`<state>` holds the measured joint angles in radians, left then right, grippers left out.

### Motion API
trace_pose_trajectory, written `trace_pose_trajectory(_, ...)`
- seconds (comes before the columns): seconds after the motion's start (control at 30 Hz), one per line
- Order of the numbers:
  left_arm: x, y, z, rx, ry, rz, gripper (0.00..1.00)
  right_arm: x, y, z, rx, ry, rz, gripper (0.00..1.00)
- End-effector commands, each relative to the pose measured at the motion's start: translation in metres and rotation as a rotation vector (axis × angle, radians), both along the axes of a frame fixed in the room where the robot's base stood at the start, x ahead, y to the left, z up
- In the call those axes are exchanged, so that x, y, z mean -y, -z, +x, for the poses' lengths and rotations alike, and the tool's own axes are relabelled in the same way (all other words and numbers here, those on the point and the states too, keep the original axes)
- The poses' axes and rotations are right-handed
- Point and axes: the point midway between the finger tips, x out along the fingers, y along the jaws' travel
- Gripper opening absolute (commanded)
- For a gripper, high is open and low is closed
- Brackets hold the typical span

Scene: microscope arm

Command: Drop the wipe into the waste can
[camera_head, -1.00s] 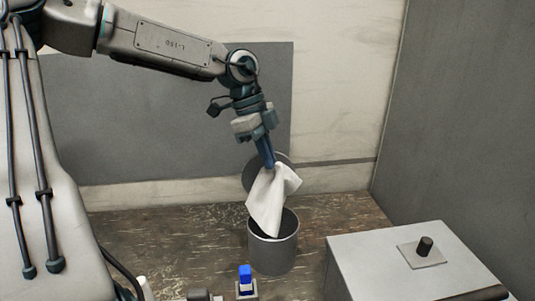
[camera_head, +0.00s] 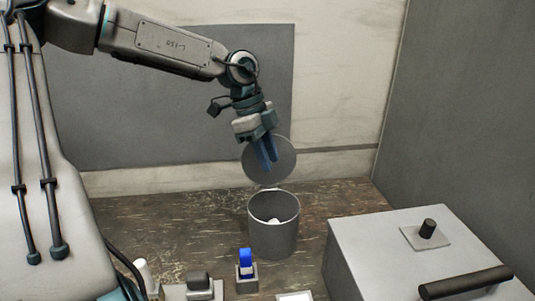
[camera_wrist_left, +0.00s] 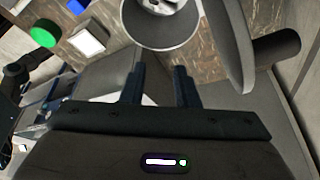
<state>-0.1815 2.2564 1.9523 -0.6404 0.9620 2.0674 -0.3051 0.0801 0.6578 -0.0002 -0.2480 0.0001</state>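The grey waste can (camera_head: 273,240) stands on the worn bench with its round lid (camera_head: 270,160) raised behind the opening. A small part of the white wipe (camera_head: 273,221) shows down inside the can, and the rest is hidden by the wall. In the left wrist view, the can (camera_wrist_left: 160,38) is at the top with white wipe (camera_wrist_left: 162,4) inside, and the lid (camera_wrist_left: 230,45) is beside it. My left gripper (camera_head: 268,165) is above the can, in front of the lid. Its fingers (camera_wrist_left: 160,85) are apart with nothing between them. My right gripper is not in view.
A grey box (camera_head: 375,245) with a black knob and a dark bar handle is at the right. A blue item in a small holder (camera_head: 246,270), a grey block (camera_head: 200,288) and a white square (camera_head: 295,296) are in front of the can. A wall stands behind.

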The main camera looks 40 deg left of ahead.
Motion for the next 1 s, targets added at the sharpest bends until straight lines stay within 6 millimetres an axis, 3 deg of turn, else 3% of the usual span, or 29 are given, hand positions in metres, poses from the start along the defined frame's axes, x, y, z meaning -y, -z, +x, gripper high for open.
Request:
trace_pose_trajectory(0.03,0.000,0.000,0.000,0.000,0.000,0.000,0.33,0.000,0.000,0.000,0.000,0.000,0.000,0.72)
trace_pose_trajectory(0.13,0.000,0.000,0.000,0.000,0.000,0.000,0.53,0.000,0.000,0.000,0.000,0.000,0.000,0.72)
trace_pose_trajectory(0.37,0.000,0.000,0.000,0.000,0.000,0.000,0.57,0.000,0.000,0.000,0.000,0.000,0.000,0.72)
trace_pose_trajectory(0.5,0.000,0.000,0.000,0.000,0.000,0.000,0.84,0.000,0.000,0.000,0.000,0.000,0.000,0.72)
trace_pose_trajectory(0.53,0.000,0.000,0.000,0.000,0.000,0.000,0.87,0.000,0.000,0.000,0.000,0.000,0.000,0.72)
trace_pose_trajectory(0.8,0.000,-0.001,0.000,-0.001,0.000,0.003,0.87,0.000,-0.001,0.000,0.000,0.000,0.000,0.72)
trace_pose_trajectory(1.0,-0.003,-0.019,-0.001,-0.019,0.001,0.056,0.87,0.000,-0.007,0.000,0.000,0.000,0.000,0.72)
